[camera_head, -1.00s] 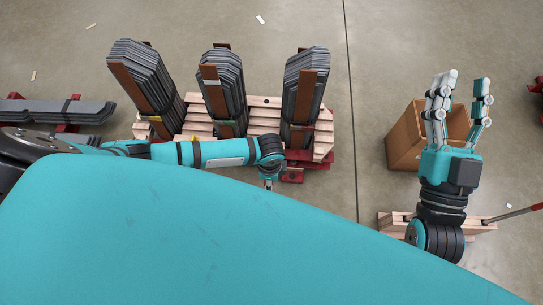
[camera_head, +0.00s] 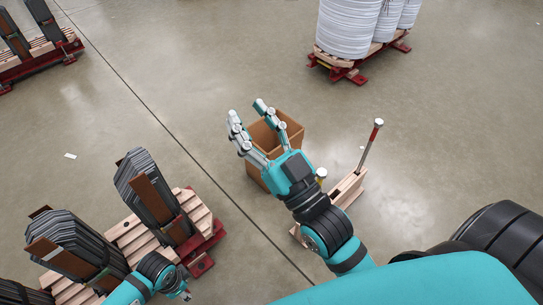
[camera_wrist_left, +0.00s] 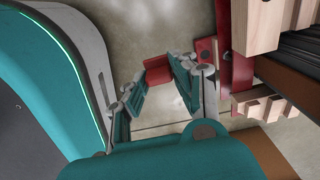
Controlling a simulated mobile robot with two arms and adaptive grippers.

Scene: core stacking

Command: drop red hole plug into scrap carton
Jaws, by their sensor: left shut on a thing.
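The red hole plug (camera_wrist_left: 158,71) shows in the left wrist view between the fingertips of my left gripper (camera_wrist_left: 155,80), which is shut on it. In the head view my left gripper (camera_head: 185,294) is small at the bottom edge, near the rack's red foot; the plug is not clear there. The scrap carton (camera_head: 293,131), an open brown cardboard box, stands on the floor at the centre, well up and right of my left gripper. My right gripper (camera_head: 246,110) is open and empty, its fingers spread over and beside the carton, hiding part of it.
A wooden pallet (camera_head: 126,232) with stacked grey core laminations (camera_head: 150,190) is at lower left, beside my left gripper. A wooden block stand (camera_head: 346,190) with a red-handled tool (camera_head: 371,143) is right of the carton. White rolls (camera_head: 346,28) stand far off. Floor between pallet and carton is clear.

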